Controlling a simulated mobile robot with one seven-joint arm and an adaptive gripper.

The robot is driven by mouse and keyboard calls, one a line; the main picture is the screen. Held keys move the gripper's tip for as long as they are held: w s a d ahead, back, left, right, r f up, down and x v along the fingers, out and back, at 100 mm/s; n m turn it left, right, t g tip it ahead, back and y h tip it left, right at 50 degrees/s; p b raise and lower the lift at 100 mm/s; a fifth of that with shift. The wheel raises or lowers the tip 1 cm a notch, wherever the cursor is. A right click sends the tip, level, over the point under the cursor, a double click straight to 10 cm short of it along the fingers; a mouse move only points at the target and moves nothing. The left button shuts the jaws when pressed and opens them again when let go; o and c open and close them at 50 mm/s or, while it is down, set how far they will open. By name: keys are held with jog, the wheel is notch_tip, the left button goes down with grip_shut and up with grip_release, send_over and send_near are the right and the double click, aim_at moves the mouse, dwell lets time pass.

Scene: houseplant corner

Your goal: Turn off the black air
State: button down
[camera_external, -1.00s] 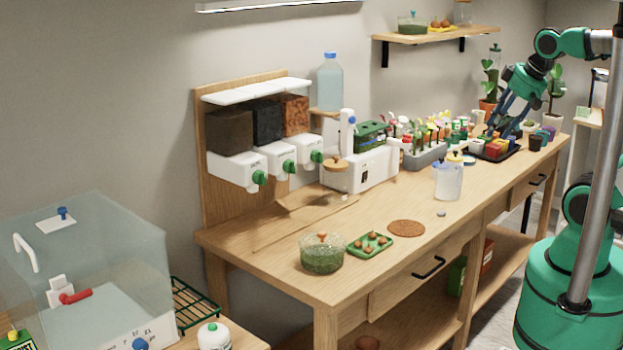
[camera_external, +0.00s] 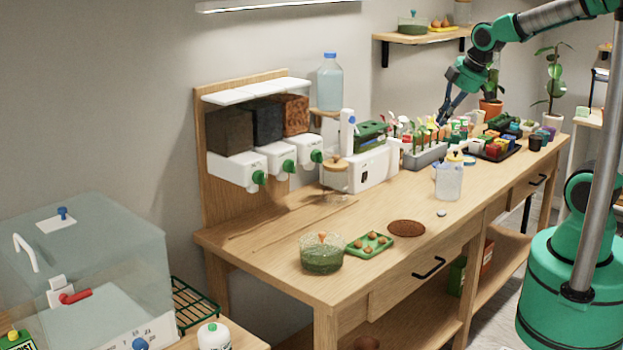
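My gripper (camera_external: 444,116) hangs at the far part of the wooden bench, fingers pointing down and a little left. Its tips are just above or behind the row of small plants (camera_external: 432,130) in a grey planter. It is small and dark here, so I cannot tell whether its fingers are open or shut, and I see nothing held. I cannot pick out a black air device or its switch in this view. Part of the bench behind the planter and my gripper is hidden.
A black tray (camera_external: 492,153) with several coloured pots stands right of the planter. A clear box (camera_external: 85,265) is at front left.

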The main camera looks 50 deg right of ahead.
aim_at(365, 177)
jog(key=w+d+f+n+p, duration=0.1)
jog(key=w+f+n+p, duration=0.3)
jog(key=w+f+n, duration=0.6)
jog(key=w+f, duration=0.6)
jog(key=w, duration=0.2)
jog(key=shift+w+d, duration=0.2)
jog(key=shift+d, duration=0.2)
jog(key=shift+f, duration=0.15)
jog(key=shift+g, duration=0.3)
jog(key=b+x, duration=0.1)
jog(key=x, duration=0.8)
jog(key=shift+f+b, duration=0.25)
jog(key=shift+b, duration=0.15)
jog(key=w, duration=0.3)
jog(key=shift+w+r+b, duration=0.15)
jog(key=shift+w+b, duration=0.2)
jog(key=shift+w, duration=0.35)
